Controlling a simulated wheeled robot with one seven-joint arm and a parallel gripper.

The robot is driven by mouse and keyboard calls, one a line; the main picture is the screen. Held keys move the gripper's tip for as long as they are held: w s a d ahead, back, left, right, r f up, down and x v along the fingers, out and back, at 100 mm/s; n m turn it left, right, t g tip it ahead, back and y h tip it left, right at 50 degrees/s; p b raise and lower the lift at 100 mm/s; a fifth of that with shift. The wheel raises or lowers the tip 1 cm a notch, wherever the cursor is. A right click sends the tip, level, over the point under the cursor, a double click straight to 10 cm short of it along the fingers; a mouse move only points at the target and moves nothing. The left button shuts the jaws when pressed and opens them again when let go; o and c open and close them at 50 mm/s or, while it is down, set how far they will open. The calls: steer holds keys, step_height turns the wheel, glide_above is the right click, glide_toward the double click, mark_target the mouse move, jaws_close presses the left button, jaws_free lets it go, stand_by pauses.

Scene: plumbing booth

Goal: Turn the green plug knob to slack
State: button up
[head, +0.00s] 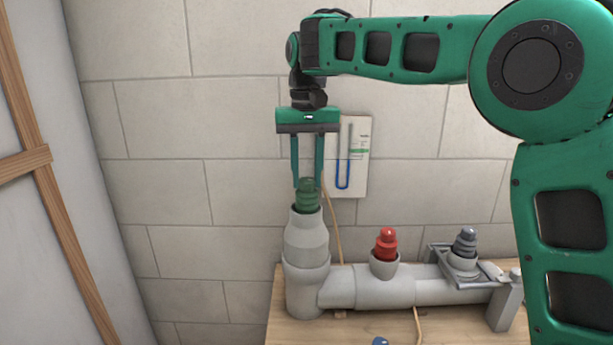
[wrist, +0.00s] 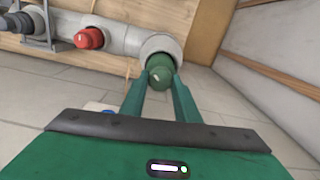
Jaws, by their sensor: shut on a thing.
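The green plug knob (head: 308,194) sits in the top of the tall upright grey pipe (head: 305,240) at the left end of the pipework. My gripper (head: 308,182) points straight down from above, with its two green fingers around the upper part of the knob. In the wrist view the green plug knob (wrist: 160,74) lies between the tips of my gripper (wrist: 160,82), which is shut on it. The knob is upright in the pipe mouth. Its lower part is hidden inside the pipe.
A red plug (head: 386,244) and a dark grey plug (head: 464,243) stand in shorter sockets to the right. A wall card with a blue U-shaped gauge (head: 358,155) hangs behind my gripper. A wooden board (head: 290,325) lies underneath. The wall left of the pipe is clear.

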mark_target(306, 178)
stand_by(0.8)
steer(key=o, duration=1.1)
steer(key=shift+c, duration=0.2)
step_height(306, 178, up, 11)
steer(key=shift+w+f, duration=0.1)
